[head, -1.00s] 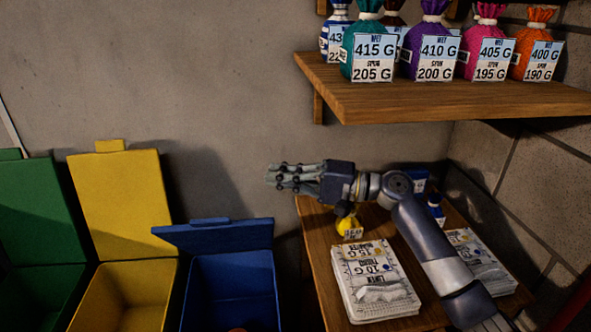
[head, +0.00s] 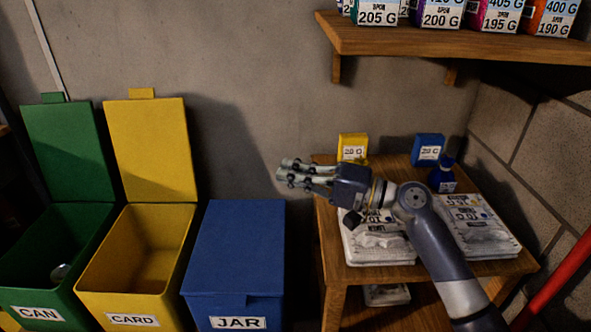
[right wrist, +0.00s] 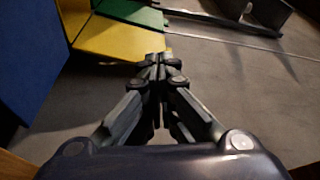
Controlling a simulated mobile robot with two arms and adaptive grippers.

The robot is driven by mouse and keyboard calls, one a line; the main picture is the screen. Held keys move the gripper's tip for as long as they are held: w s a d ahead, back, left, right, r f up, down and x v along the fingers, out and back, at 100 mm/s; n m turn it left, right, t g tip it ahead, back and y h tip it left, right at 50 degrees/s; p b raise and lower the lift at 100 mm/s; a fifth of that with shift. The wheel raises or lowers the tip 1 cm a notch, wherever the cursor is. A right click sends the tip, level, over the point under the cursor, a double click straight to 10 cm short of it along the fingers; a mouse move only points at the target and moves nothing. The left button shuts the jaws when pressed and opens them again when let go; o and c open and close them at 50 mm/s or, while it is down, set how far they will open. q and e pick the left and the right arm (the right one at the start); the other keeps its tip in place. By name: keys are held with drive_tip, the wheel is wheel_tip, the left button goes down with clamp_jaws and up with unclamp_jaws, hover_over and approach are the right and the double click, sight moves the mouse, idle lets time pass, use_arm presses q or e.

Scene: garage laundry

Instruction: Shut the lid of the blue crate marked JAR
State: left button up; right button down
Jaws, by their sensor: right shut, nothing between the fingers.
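The blue crate (head: 205,311) marked JAR stands on the floor at the right end of a row of crates in the head view. Its blue lid (head: 236,247) lies flat over the top, and the inside is hidden. A blue panel also shows at the left of the right wrist view (right wrist: 30,60). My right gripper (head: 281,173) is shut and empty, above and to the right of the blue crate, apart from it. Its closed fingers show in the right wrist view (right wrist: 155,62). My left gripper is not in view.
The yellow CARD crate (head: 124,308) and green CAN crate (head: 18,298) stand to the left with raised lids. A wooden table (head: 328,225) with stacked packs and small boxes is at right, below a wooden shelf (head: 450,48) of labelled bags.

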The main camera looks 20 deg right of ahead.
idle(0.5)
drive_tip(key=v, duration=1.1)
drive_tip(key=shift+f, duration=0.15)
drive_tip(key=shift+s+d, duration=0.35)
